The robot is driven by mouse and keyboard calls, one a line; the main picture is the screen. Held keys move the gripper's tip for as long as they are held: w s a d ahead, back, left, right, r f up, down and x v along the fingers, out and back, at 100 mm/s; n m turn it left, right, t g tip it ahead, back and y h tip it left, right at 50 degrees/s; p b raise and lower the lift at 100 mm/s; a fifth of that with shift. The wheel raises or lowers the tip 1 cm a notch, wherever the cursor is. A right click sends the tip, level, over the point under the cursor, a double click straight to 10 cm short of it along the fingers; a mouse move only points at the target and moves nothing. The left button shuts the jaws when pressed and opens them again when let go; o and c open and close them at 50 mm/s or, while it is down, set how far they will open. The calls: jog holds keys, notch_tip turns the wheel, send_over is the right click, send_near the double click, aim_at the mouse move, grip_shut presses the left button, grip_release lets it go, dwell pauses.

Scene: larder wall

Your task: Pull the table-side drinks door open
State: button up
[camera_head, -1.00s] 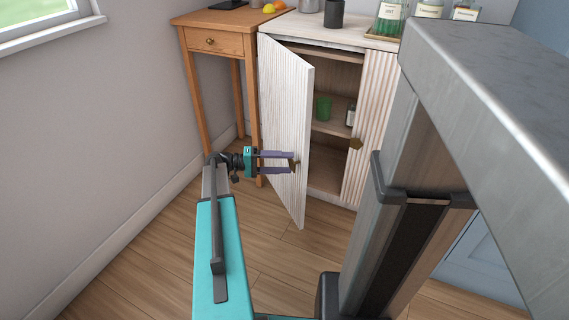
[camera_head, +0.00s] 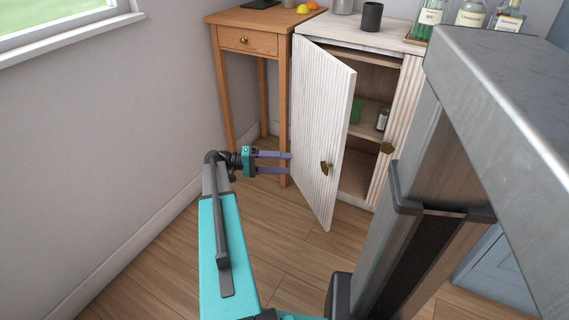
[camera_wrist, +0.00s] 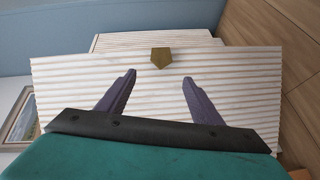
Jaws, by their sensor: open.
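The table-side drinks door (camera_head: 322,120) is a white ribbed panel on the left of the cabinet. It stands part-way open, swung out toward me, with a brass handle (camera_head: 326,168) near its free edge. My gripper (camera_head: 289,162) is open and empty, to the left of the handle and apart from it. In the wrist view the door (camera_wrist: 70,80) fills the middle, and its brass handle (camera_wrist: 161,57) sits beyond and between the two purple fingers (camera_wrist: 160,82). Whether a fingertip touches the door face I cannot tell.
A wooden side table (camera_head: 262,20) with a drawer stands left of the cabinet (camera_head: 385,36). The other door (camera_head: 405,110) is shut, with its own brass handle (camera_head: 387,148). Inside are a green glass (camera_head: 356,110) and a small bottle (camera_head: 383,119). The floor in front is clear.

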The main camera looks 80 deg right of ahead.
jog(key=shift+w+a+f, duration=0.1)
jog(key=shift+w, duration=0.05)
jog(key=c, duration=0.6)
jog(key=shift+n+t+h, duration=0.4)
jog(key=shift+n, duration=0.4)
jog(key=w+f, duration=0.1)
jog(key=w+a+f, duration=0.1)
jog(key=w+f, duration=0.1)
jog(key=shift+w+a+f, duration=0.1)
jog(key=shift+a, duration=0.3)
grip_shut()
jog(key=w+a+f+n+t+h, duration=0.1)
jog(key=w+a+f+n+t, duration=0.35)
jog(key=w+a+f, duration=0.65)
jog(key=w+a+f+n+t, duration=0.3)
jog(key=w+a+f+n, duration=0.2)
jog(key=w+a+f, duration=0.7)
jog(key=s+a+f+n+t+y, duration=0.1)
jog(key=a+f, duration=0.3)
jog(key=a, duration=1)
jog(key=s+a+f+n+t+y, duration=0.1)
jog(key=s+a+f+n+y, duration=0.1)
jog(key=a, duration=1.1)
jog(key=s+a+f+n+t+y, duration=0.1)
jog(key=a+f+n, duration=0.3)
jog(key=a, duration=1)
notch_tip(320, 180, down, 2)
jog(key=shift+s+a+t+y, duration=0.35)
jog(key=shift+s+y, duration=0.15)
jog(key=shift+s, duration=0.4)
